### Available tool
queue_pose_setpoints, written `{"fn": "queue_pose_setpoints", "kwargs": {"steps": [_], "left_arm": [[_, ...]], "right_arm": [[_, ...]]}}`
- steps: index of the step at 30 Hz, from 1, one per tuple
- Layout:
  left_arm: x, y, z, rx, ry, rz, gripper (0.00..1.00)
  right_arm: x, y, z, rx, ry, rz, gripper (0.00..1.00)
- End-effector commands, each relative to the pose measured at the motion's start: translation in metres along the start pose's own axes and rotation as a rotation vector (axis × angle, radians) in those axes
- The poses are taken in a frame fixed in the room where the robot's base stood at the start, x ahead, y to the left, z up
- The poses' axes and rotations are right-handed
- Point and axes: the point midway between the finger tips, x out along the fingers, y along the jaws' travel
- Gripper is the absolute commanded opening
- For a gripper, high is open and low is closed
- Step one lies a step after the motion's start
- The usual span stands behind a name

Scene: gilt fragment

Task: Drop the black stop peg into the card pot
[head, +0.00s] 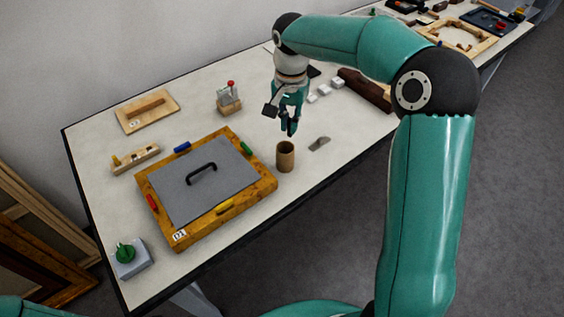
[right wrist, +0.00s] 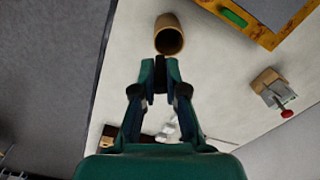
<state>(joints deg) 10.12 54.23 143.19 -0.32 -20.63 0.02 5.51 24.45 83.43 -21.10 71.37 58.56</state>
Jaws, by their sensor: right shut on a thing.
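The card pot (head: 286,160) is an open brown cylinder standing upright on the table, right of the wooden frame. In the right wrist view the pot (right wrist: 168,22) lies just beyond my fingertips. My right gripper (head: 289,124) is above the table, slightly behind the pot and apart from it. In the right wrist view the right gripper (right wrist: 160,72) is shut on the black stop peg (right wrist: 160,74), a small dark piece between the fingertips. The peg is mostly hidden in the head view. My left gripper is not in view.
A wooden frame with a grey handled plate (head: 218,187) and coloured pegs sits left of the pot. A small metal piece (head: 320,144) lies right of the pot. A block with a red knob (head: 229,100) and white blocks (head: 324,90) stand behind.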

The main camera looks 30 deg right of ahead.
Motion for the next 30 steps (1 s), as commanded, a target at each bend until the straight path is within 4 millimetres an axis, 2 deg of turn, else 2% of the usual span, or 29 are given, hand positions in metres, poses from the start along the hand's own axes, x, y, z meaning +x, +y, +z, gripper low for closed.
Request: {"fn": "queue_pose_setpoints", "kwargs": {"steps": [1,6,17,18,23,30], "left_arm": [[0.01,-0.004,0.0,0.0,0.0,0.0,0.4],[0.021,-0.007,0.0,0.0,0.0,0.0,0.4],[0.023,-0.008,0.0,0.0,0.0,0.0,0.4],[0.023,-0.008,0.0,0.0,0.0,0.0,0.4],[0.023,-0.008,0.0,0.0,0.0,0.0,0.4],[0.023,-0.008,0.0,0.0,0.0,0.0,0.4]], "right_arm": [[0.011,0.001,0.0,0.002,0.0,0.001,0.0],[0.026,0.003,-0.001,0.005,0.0,0.001,0.0],[0.029,0.003,-0.001,0.006,0.0,0.0,0.0],[0.029,0.003,-0.001,0.006,0.0,0.0,0.13],[0.029,0.004,-0.001,0.007,0.0,0.0,0.4],[0.029,0.004,-0.001,0.007,0.0,0.0,0.41]]}}
